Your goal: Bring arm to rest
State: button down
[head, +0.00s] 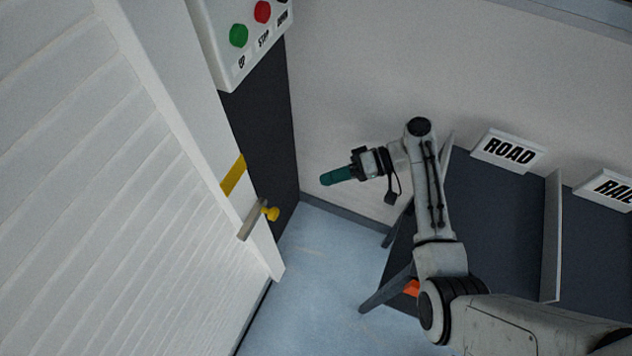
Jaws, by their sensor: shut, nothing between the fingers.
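My arm reaches up from the lower right and bends left at its elbow near the top. My gripper (324,180) is at the end of it, with teal fingers pointing left. The fingers are together and hold nothing. The gripper is in free air, between the shutter on the left and the dark table on the right. It appears clear of the wall behind it.
A white slatted shutter (110,170) with a yellow-knobbed latch (268,213) fills the left. A button box (240,40) hangs above. A dark divided table (500,225) with ROAD (508,151) and RAIL (610,188) signs stands right. Blue floor (325,275) lies between.

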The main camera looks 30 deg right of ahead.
jog(key=shift+s+d+r, duration=0.15)
jog(key=shift+d, duration=0.3)
jog(key=shift+r, duration=0.1)
